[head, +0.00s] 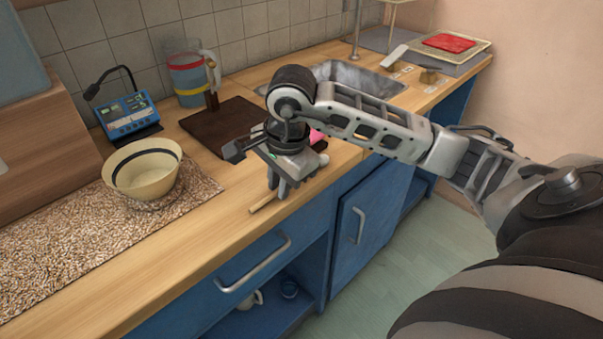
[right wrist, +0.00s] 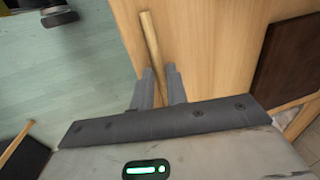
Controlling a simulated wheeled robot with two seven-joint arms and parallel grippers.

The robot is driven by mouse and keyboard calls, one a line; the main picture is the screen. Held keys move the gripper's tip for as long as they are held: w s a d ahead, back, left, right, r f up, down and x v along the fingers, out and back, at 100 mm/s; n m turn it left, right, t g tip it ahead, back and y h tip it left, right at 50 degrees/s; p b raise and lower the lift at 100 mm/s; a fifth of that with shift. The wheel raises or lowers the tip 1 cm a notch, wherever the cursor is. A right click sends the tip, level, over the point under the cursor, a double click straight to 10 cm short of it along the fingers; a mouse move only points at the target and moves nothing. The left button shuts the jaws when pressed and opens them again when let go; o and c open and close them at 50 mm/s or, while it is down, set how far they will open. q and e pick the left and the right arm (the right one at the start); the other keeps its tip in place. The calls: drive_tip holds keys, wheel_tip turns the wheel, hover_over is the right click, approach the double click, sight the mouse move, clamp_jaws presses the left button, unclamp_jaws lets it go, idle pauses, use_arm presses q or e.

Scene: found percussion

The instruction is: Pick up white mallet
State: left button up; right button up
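The white mallet has a thin wooden handle (head: 263,203) lying along the front edge of the counter. A white ball (head: 323,159), which looks like its head, shows just behind my right gripper. My right gripper (head: 279,190) points down over the handle. In the right wrist view the handle (right wrist: 151,42) runs between the two fingers (right wrist: 161,80), which sit close on both sides of it and look shut on it. The handle seems to be at counter height. The middle of the mallet is hidden by the gripper. My left gripper is not in view.
A dark brown board (head: 222,125) lies behind the gripper, with a pink object (head: 316,136) beside the wrist. A cream bowl (head: 143,172) stands on a speckled mat (head: 60,240) at left. The sink (head: 355,75) is farther back. Blue cabinets (head: 370,210) drop below the edge.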

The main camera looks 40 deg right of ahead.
clamp_jaws()
drive_tip(key=shift+r, duration=0.1)
